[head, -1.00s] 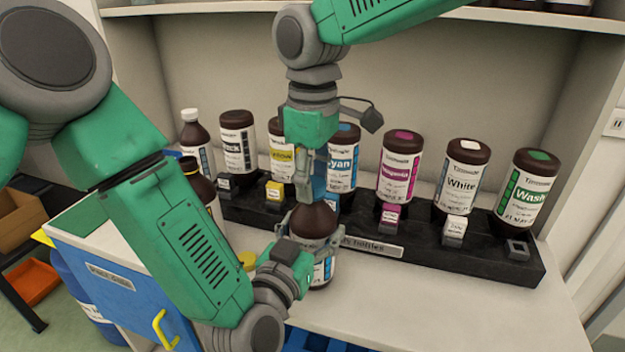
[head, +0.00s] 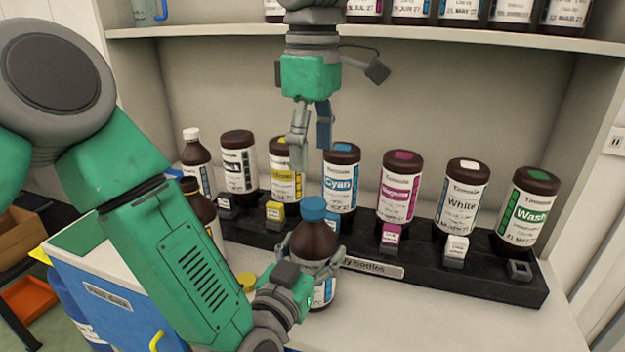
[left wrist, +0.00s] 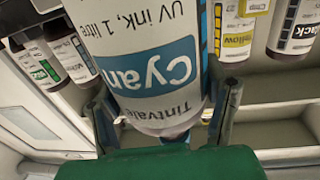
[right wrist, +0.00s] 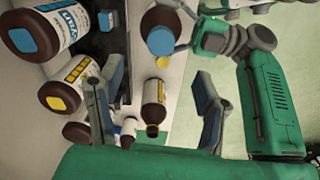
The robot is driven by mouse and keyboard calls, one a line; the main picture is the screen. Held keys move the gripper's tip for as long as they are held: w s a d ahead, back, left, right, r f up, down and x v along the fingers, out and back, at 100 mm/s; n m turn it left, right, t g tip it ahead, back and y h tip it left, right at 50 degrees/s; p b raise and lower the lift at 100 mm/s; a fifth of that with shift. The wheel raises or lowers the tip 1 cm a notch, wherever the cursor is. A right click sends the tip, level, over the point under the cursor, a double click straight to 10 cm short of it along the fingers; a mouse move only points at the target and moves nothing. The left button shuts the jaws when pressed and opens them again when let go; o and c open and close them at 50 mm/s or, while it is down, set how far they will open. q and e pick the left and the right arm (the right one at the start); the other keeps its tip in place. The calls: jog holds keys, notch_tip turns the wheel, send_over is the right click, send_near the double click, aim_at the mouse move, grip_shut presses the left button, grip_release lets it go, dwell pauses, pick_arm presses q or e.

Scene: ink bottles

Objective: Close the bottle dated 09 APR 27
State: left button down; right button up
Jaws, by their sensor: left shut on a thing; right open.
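A brown ink bottle (head: 313,243) with a blue cap (head: 314,208) on its top stands upright on the front of the counter. Its label reads Cyan in the left wrist view (left wrist: 150,65); I cannot read its date. I cannot tell how tightly the cap sits. My left gripper (head: 314,262) is shut around the bottle's body. My right gripper (head: 311,150) is open and empty, above the bottle and apart from the cap. In the right wrist view the blue cap (right wrist: 160,41) shows beyond the open fingers.
A black rack (head: 470,268) behind holds several inverted ink bottles, including Cyan (head: 341,185) and Magenta (head: 398,190). A brown bottle (head: 203,210) and a white-capped bottle (head: 196,160) stand at left. A yellow cap (head: 247,282) lies nearby. A shelf (head: 400,40) with bottles is above.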

jog(key=shift+r, duration=1.35)
pick_arm(q)
jog(key=shift+c, duration=0.9)
grip_release()
jog(key=v, duration=1.2)
jog(key=shift+w, duration=0.1)
pick_arm(e)
jog(key=shift+r, duration=0.1)
